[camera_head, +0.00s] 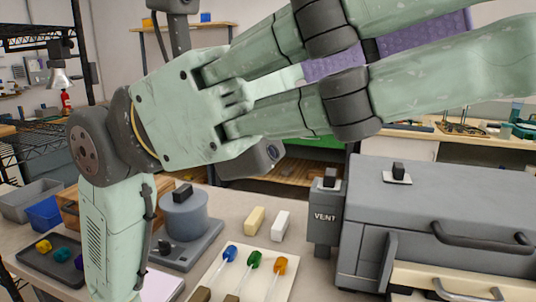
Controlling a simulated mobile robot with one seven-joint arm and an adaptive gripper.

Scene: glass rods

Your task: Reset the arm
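Three glass rods with coloured ends, blue (230,254), green (253,260) and orange (280,265), lie on a pale board (290,255) on the bench. The lower part of the board is cut off by the frame.
A grey box with a VENT post (324,215) and handles (420,205) stands at right. A grey device with a round top (185,215), a yellow block (255,220) and a white block (280,225) sit behind the board. A dark tray (35,262) and blue bin (43,213) are at left.

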